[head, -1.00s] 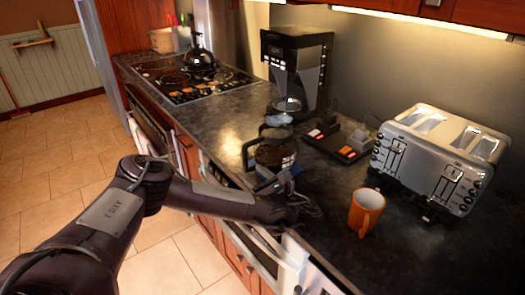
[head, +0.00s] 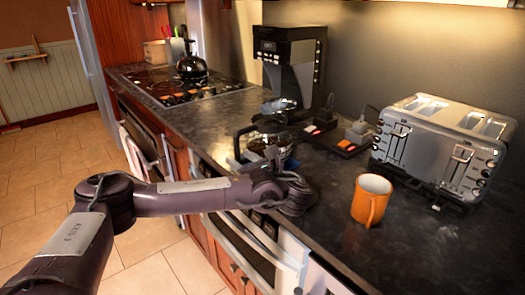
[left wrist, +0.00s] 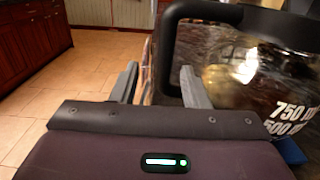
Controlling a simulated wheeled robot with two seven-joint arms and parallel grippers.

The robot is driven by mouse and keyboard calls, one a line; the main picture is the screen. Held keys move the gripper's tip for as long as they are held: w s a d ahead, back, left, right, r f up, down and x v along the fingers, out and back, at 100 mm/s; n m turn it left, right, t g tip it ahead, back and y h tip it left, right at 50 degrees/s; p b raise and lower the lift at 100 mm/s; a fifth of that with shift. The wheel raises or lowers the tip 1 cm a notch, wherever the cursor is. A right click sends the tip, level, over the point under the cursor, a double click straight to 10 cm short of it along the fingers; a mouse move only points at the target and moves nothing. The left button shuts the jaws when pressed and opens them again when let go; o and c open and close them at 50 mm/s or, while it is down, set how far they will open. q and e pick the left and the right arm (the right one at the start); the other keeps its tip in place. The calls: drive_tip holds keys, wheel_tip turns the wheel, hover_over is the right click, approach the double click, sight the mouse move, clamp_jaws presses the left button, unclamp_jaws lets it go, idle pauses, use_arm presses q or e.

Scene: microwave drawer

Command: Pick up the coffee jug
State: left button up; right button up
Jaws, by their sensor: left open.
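The coffee jug (head: 270,143), glass with a black handle (head: 240,143), stands on the dark counter, partly hidden by my left gripper (head: 255,163). In the left wrist view the jug (left wrist: 245,75) fills the right side, with white volume marks. Its black handle (left wrist: 166,50) shows between the two grey fingers of my left gripper (left wrist: 160,85), which is open. The right finger overlaps the handle's loop. I cannot tell how deep the fingers reach around the handle, and no grip on it shows. My right gripper is not in view.
An orange mug (head: 371,200) stands right of my left arm, before a silver toaster (head: 440,150). A black coffee machine (head: 290,65) is behind the jug. A power strip (head: 335,143) lies to its right. A kettle (head: 191,65) sits on the stove (head: 180,88).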

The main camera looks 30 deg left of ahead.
use_arm(q)
drive_tip(key=shift+b+x, duration=0.45)
drive_tip(key=shift+x, duration=0.4)
drive_tip(key=x, duration=0.2)
drive_tip(key=shift+w+a+p, duration=0.15)
drive_tip(key=shift+w+p, duration=0.2)
drive_tip(key=shift+a, duration=0.3)
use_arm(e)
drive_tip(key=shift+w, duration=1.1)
use_arm(q)
drive_tip(key=shift+w, duration=0.1)
clamp_jaws()
drive_tip(key=shift+r, duration=0.15)
